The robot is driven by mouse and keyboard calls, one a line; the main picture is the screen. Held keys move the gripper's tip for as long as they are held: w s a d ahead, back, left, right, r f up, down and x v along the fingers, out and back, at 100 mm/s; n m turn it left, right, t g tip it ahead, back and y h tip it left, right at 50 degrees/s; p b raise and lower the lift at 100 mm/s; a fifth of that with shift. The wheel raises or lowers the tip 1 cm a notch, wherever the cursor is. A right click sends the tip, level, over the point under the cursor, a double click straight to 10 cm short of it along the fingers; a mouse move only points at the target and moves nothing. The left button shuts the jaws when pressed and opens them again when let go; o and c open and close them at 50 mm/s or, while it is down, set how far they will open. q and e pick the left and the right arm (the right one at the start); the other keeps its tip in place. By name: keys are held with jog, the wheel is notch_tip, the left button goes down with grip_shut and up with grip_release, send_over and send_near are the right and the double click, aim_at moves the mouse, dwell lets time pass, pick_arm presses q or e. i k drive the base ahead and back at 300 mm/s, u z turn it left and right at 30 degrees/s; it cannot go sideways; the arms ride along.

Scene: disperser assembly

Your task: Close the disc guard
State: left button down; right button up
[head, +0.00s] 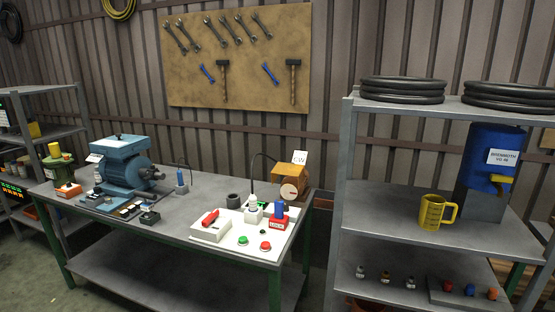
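The grey workbench (190,192) holds a blue motor-driven machine (122,165) at its left. At the bench's right end stands an orange box (290,176) with a round white disc (289,191) on its front. A white card marked CW (299,158) stands behind it. I cannot tell which part is the disc guard, or whether it is open or closed. Neither of my grippers is in view.
A white control box with a red switch (211,226) and a panel with green (243,240) and red buttons sit at the bench's front right. A grey shelf (385,215) with a yellow jug (436,212) stands at right. Floor shows between bench and shelf.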

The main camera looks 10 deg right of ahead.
aim_at(283, 168)
jog(key=z, duration=0.7)
jog(key=i, duration=0.65)
jog(key=z, duration=0.75)
jog(key=i, duration=0.95)
jog(key=u, duration=0.35)
